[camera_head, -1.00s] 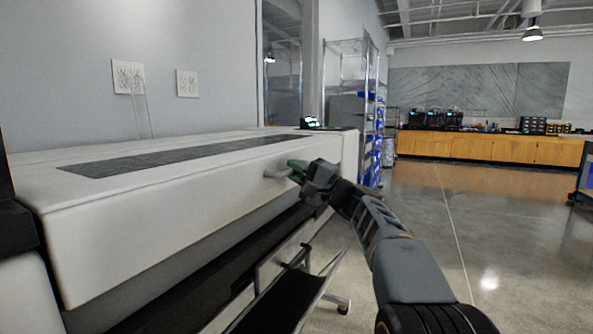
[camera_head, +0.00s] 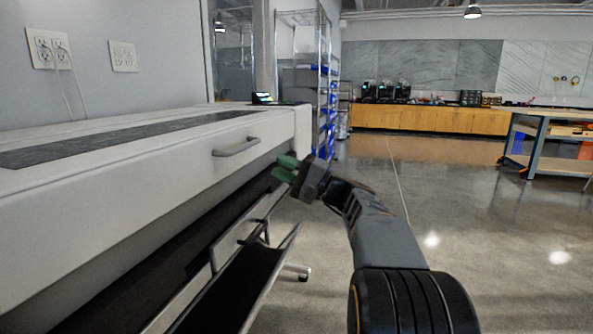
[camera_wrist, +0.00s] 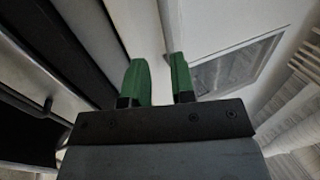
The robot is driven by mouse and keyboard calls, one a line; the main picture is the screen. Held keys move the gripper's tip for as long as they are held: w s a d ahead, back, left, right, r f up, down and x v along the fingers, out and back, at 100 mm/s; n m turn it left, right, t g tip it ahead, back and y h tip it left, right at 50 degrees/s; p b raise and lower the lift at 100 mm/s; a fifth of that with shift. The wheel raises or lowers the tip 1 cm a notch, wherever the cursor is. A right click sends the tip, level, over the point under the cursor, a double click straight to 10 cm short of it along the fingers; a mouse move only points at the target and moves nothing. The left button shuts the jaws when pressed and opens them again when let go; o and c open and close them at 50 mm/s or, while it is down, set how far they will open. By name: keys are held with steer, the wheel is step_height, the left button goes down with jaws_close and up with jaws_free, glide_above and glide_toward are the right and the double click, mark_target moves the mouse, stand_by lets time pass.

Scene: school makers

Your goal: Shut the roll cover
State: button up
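The roll cover (camera_head: 130,190) is the long white front of a wide printer at the left in the head view. A grey bar handle (camera_head: 236,148) sticks out near its right end. A dark gap shows below the cover's lower edge; I cannot tell whether the cover is fully shut. My gripper (camera_head: 284,168) is to the right of the handle and a little lower, apart from it. In the wrist view its two green fingers (camera_wrist: 161,82) stand apart with nothing held between them. The handle cannot be clearly made out there.
A dark catch basket (camera_head: 235,290) on a metal frame hangs below the cover. A wire shelf rack (camera_head: 322,85) stands beyond the printer. A workbench (camera_head: 545,145) is at the far right. The concrete floor (camera_head: 460,210) to the right is clear.

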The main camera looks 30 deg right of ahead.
steer(key=shift+v, duration=1.7)
steer(key=shift+a, duration=0.1)
steer(key=s+a+r+n+g+h+p, duration=0.1)
steer(key=s+a+g+h+p, duration=0.3)
steer(key=a+p, duration=0.5)
steer(key=s+a+r+n+g+h+p, duration=0.25)
steer(key=a+g+p, duration=0.35)
steer(key=p, duration=0.5)
steer(key=s+d+r+n+g+h+p, duration=0.1)
steer(key=s+r+n+h+p, duration=0.1)
steer(key=s+h+p, duration=0.2)
steer(key=s+d+r+n+h+p, duration=0.1)
steer(key=s+h+p, duration=0.4)
steer(key=p, duration=0.8)
steer(key=shift+s+r+n+g, duration=0.4)
steer(key=shift+s+r+n, duration=0.3)
steer(key=shift+s+n, duration=0.75)
steer(key=shift+s, duration=0.1)
